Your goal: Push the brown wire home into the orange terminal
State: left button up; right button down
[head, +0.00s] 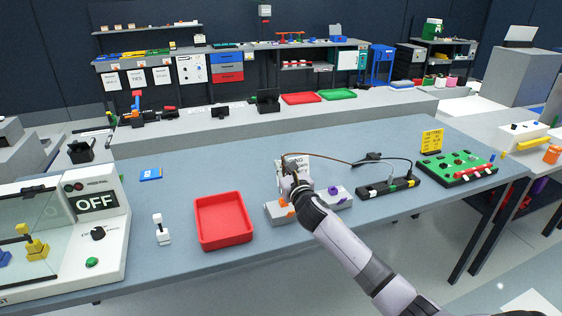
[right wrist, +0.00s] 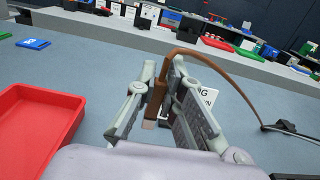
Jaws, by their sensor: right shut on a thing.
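My right gripper (head: 292,180) is shut on the brown wire and stands over the left part of a grey terminal block (head: 276,219). In the right wrist view the brown wire's thick brown end (right wrist: 157,98) sits between the fingers of my right gripper (right wrist: 166,88), with a pale tip pointing down. The wire (head: 340,161) arcs away to the right. An orange terminal (head: 283,203) shows on the block beside and below the gripper. The gripper and arm hide part of the block, and I cannot tell whether the wire tip touches the terminal. My left gripper is out of view.
A red tray (head: 222,248) stands left of the block, with a small white lever switch (head: 161,230) beyond it. A black strip (head: 388,187) and a green board (head: 457,167) lie to the right. A white sign (head: 300,164) stands behind the gripper.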

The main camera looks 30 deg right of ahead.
jog(key=f, duration=0.1)
jog(key=f+b, duration=0.2)
jog(key=shift+d+f, duration=0.25)
jog(key=shift+f, duration=0.05)
jog(key=shift+f+b, duration=1.1)
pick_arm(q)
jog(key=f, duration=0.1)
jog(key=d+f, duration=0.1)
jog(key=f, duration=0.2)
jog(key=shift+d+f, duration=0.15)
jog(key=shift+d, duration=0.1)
pick_arm(e)
jog(key=shift+f, duration=0.15)
pick_arm(q)
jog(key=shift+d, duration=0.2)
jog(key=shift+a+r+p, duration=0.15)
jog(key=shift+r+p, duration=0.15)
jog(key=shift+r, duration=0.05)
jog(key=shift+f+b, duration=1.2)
jog(key=shift+b, duration=0.05)
pick_arm(e)
jog(key=shift+f, duration=1.4)
jog(key=c, duration=1.6)
grip_release()
jog(key=shift+c, duration=0.2)
